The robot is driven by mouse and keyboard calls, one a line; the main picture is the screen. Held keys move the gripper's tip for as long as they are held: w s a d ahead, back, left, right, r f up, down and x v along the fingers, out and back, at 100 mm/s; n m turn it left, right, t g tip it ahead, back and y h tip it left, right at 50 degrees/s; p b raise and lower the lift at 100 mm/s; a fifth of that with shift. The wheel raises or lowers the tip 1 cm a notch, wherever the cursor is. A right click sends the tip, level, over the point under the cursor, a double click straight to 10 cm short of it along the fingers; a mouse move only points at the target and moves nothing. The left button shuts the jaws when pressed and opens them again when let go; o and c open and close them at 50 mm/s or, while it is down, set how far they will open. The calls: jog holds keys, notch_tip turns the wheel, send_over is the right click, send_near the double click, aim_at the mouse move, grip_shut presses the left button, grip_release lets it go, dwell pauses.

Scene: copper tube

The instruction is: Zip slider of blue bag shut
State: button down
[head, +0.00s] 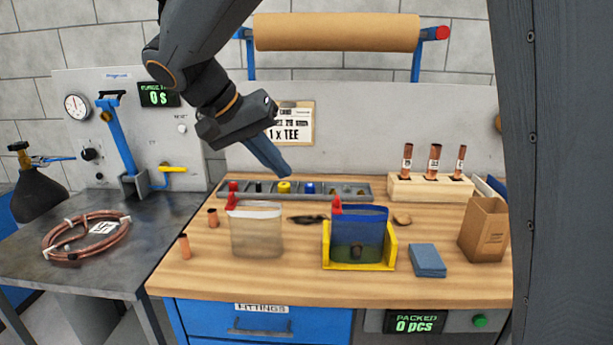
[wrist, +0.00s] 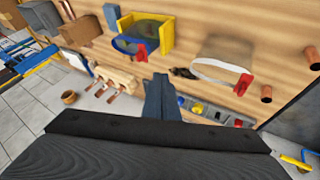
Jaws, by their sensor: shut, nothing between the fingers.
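The blue bag (head: 360,228) stands upright in a yellow holder (head: 392,258) on the workbench, with a dark brownish piece (head: 357,249) inside. Its red slider (head: 337,206) is at the left end of its top edge. In the wrist view, the blue bag's rim (wrist: 124,46) curves around an open-looking mouth, with the red slider (wrist: 142,52) at one end. My gripper (head: 286,171) is shut and empty. It is in the air above the bench, up and left of the blue bag, touching nothing. It also shows in the wrist view (wrist: 157,78).
A clear bag (head: 256,232) with its own red slider (head: 232,201) stands left of the blue bag. A parts tray (head: 215,190) and a wooden tube block (head: 430,187) lie behind. Blue pads (head: 427,260) and a cardboard box (head: 484,228) are at right. Copper fittings (head: 185,246) stand at left.

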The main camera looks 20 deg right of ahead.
aim_at(337, 203)
jog(key=d+f+p, duration=0.3)
jog(key=d+f, duration=0.4)
jog(key=d, duration=0.2)
jog(key=shift+w+d+f, duration=0.25)
jog(key=shift+w+f, duration=0.15)
